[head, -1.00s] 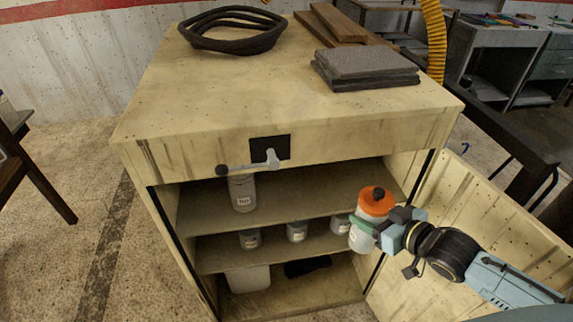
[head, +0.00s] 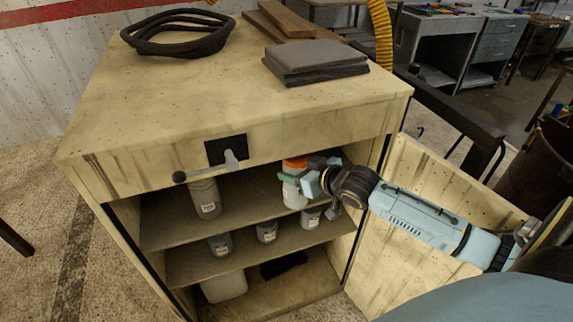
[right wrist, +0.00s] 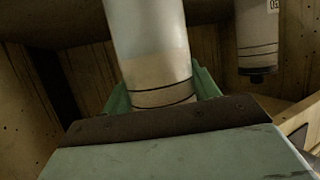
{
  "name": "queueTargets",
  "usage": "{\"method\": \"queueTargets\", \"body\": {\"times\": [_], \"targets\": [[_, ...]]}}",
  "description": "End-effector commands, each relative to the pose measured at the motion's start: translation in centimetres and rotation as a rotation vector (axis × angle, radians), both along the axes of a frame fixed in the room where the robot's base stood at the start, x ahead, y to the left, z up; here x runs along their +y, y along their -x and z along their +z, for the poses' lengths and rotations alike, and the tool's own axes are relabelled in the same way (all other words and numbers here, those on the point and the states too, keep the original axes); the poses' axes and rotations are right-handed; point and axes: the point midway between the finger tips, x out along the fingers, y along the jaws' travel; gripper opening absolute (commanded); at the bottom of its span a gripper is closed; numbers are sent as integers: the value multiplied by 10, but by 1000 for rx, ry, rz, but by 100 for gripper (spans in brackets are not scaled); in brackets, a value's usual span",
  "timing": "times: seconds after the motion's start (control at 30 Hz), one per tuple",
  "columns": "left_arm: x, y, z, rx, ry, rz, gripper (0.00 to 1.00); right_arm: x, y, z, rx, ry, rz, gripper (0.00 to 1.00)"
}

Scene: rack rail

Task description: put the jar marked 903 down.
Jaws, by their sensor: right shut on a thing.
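A white jar with an orange lid (head: 292,192) is held upright in my right gripper (head: 291,178), inside the cabinet's upper compartment toward its right side. Its marking cannot be read in these views. The right wrist view shows the jar's pale body (right wrist: 150,55) between the two green fingers. The jar's base is close above or on the upper shelf (head: 245,215); I cannot tell whether it touches. The lid's top is partly hidden by the cabinet's front edge. My left gripper is not in view.
A grey jar (head: 205,198) stands on the upper shelf to the left; the space between is clear. Several small jars (head: 267,232) stand on the shelf below. A lever handle (head: 205,172) hangs at the cabinet front (head: 150,165). The open door (head: 410,200) is at right.

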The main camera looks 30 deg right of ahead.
Motion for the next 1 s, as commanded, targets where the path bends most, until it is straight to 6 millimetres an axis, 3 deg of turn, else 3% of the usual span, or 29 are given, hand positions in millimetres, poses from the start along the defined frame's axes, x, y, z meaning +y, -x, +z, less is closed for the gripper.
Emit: {"method": "queueTargets", "body": {"times": [0.43,0.83,0.87,1.0], "targets": [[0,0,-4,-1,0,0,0,6,-42,2,-5,0,0,24],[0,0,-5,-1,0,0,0,7,-40,-6,-2,0,1,24],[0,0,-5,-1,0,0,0,7,-40,-8,2,1,1,61],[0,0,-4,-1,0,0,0,7,-40,-8,2,1,1,80]]}}
